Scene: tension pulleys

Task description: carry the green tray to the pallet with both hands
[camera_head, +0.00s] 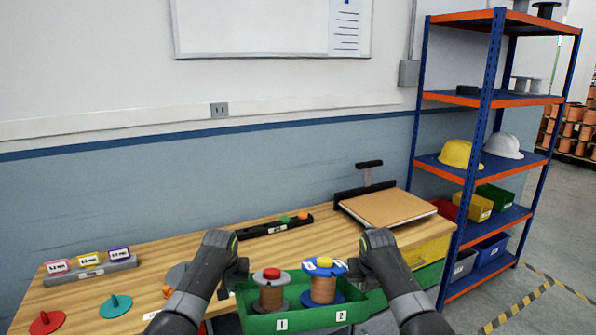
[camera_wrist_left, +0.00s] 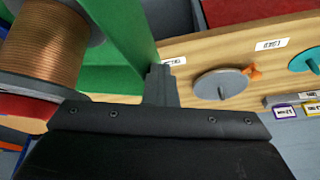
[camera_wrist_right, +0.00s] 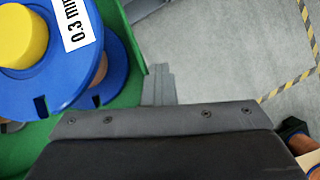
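The green tray (camera_head: 305,318) is at the bottom centre of the head view, in front of the table. It holds a copper spool with a red hub (camera_head: 271,285) and a blue-flanged spool with a yellow hub (camera_head: 323,280). My left gripper (camera_head: 236,275) is at the tray's left end; the left wrist view shows its fingers together at the green wall (camera_wrist_left: 112,40). My right gripper (camera_head: 358,270) is at the right end, fingers together at the wall (camera_wrist_right: 128,50). The fingertips are partly hidden. No pallet can be made out.
The wooden table (camera_head: 150,260) bears a label block (camera_head: 90,270), coloured discs (camera_head: 115,306), a black bar (camera_head: 275,227) and a board device (camera_head: 388,207). A blue-orange shelf (camera_head: 485,100) stands right. Open floor (camera_head: 520,300) with striped tape lies at the right.

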